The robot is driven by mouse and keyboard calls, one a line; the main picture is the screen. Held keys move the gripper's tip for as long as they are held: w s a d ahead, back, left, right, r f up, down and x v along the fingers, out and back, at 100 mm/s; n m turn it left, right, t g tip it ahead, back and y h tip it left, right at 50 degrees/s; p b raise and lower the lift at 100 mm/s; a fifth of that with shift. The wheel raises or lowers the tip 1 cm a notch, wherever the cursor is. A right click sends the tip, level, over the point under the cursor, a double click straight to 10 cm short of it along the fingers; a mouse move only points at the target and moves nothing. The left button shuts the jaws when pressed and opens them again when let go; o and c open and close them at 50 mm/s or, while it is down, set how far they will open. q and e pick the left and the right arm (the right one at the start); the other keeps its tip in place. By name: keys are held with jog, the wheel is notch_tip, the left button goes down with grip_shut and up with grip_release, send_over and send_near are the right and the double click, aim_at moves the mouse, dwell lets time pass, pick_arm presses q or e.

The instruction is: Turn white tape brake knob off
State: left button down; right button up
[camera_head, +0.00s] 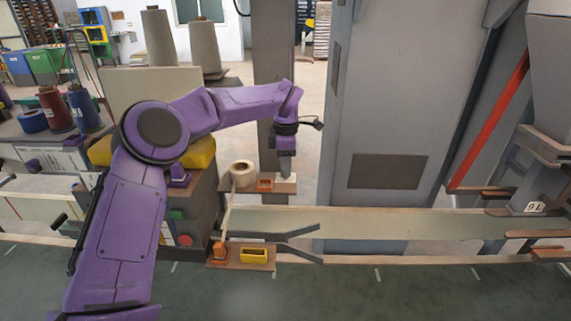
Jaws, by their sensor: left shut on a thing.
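My left arm comes in from the left and reaches over to a small brown shelf. My left gripper (287,172) points down at the shelf's right end. It is shut on a small pale block (287,184), which appears to be the white tape brake knob. The fingertips hide part of it, and I cannot tell which way it is turned. A cream tape roll (241,170) stands at the shelf's left end, with a pale strip running down from it. A small orange tray (265,184) lies between roll and gripper. My right gripper is not in view.
A conveyor (380,224) runs right below the shelf. A lower brown ledge (225,261) holds a yellow tray (254,256) and an orange piece (219,250). A tall grey cabinet (392,110) stands close to the right of my gripper. Thread cones (158,38) stand behind my arm.

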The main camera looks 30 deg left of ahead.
pick_arm(q)
jog(key=n, duration=0.4)
jog(key=n+b, duration=0.1)
jog(key=n, duration=0.2)
jog(key=shift+s+d+f, duration=0.1)
jog(key=shift+s+f, duration=0.05)
jog(key=shift+f, duration=0.2)
dwell(0.4)
jog(key=c, duration=0.9)
grip_release()
notch_tip(320, 180, up, 11)
jog(key=shift+f, duration=0.15)
jog(key=shift+w, duration=0.2)
